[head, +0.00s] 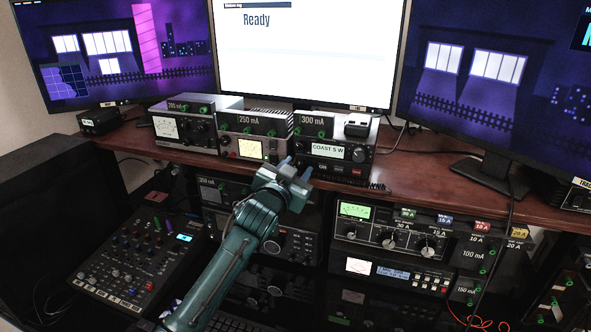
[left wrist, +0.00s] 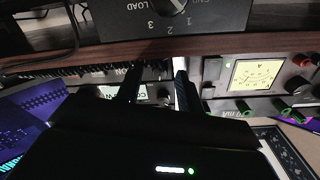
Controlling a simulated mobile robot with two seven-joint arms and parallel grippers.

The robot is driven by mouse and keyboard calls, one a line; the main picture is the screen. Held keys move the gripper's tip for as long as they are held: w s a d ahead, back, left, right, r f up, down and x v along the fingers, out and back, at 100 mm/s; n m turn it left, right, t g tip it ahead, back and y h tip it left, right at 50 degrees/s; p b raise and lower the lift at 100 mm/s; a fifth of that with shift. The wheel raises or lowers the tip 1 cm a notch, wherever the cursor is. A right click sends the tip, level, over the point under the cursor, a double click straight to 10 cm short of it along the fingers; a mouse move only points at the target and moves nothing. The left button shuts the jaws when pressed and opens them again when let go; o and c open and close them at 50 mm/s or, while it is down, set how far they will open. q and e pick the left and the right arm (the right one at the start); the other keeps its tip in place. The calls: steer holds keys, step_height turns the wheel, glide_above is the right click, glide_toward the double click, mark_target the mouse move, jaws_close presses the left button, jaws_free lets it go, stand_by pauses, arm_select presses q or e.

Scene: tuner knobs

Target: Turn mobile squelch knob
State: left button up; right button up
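A black radio (head: 327,153) with a pale display reading "COAST S W" stands on the wooden desk, under a box marked 300 mA. It has a round black knob (head: 358,154) right of the display. I cannot read which control is the squelch. My left gripper (head: 295,170) is in front of this radio's lower left, fingers pointing toward it. In the left wrist view, its two dark fingers (left wrist: 155,82) are apart, with part of the radio's display (left wrist: 124,92) showing behind them. I see nothing held. My right gripper is not in view.
A meter unit (head: 249,147) marked 250 mA stands close left of the radio. A stacked rack (head: 385,235) with knobs is below the desk (head: 430,177). A mixer (head: 135,258) is at lower left. Monitors (head: 310,50) stand behind. Some bare desk lies right of the radio.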

arm_select(q)
steer(key=b+v, duration=0.1)
steer(key=v, duration=1.2)
steer(key=shift+s+a+b, duration=0.1)
steer(key=shift+a+b, duration=0.05)
steer(key=shift+b, duration=0.2)
